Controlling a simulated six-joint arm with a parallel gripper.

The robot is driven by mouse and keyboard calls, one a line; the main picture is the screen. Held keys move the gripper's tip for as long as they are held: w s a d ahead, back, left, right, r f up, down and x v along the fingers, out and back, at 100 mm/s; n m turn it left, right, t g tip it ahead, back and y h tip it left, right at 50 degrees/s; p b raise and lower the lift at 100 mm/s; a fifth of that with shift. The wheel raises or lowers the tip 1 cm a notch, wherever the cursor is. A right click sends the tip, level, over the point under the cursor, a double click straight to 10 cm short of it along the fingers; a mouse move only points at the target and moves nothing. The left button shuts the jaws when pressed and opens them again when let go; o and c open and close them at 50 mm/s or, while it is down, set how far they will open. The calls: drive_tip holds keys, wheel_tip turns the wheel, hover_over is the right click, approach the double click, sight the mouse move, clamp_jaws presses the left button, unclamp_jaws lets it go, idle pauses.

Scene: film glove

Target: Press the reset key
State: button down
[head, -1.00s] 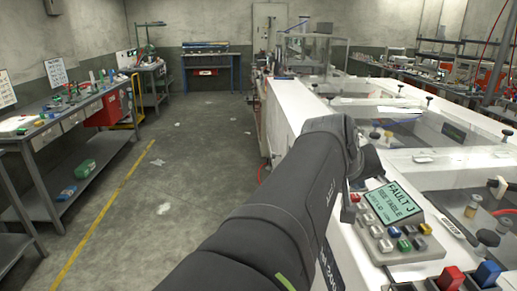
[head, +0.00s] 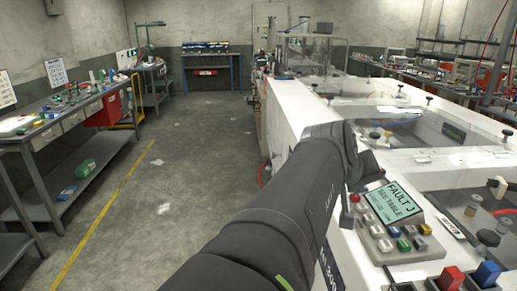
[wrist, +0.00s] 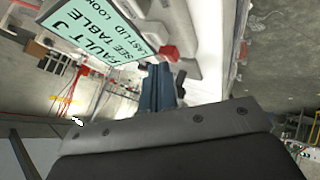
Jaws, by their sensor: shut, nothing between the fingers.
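A keypad panel (head: 412,256) sits on the white machine at the right of the head view. It carries several small keys in grey and other colours. Its green display (head: 394,203) reads "FAULT J, SEE TABLE"; the display also shows in the wrist view (wrist: 95,28). Key labels are too small to read, so I cannot tell which is the reset key. A red key (wrist: 169,53) shows just beyond my fingertips in the wrist view. My gripper (head: 346,214) is shut and empty at the panel's left edge, pointing down. I cannot tell whether it touches anything.
A larger red button (head: 450,279) and a blue one (head: 487,274) stand at the front right. Black knobs and clear covers lie behind the panel. A workbench (head: 62,118) stands at the left, with open floor between.

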sight(354, 198)
drive_tip(key=shift+f, duration=0.3)
drive_tip(key=shift+r, duration=0.1)
idle(0.3)
drive_tip(key=shift+r, duration=0.8)
drive_tip(key=shift+r, duration=2.5)
drive_tip(key=shift+f, duration=0.15)
wheel_tip(354, 198, up, 4)
drive_tip(key=shift+r, duration=0.1)
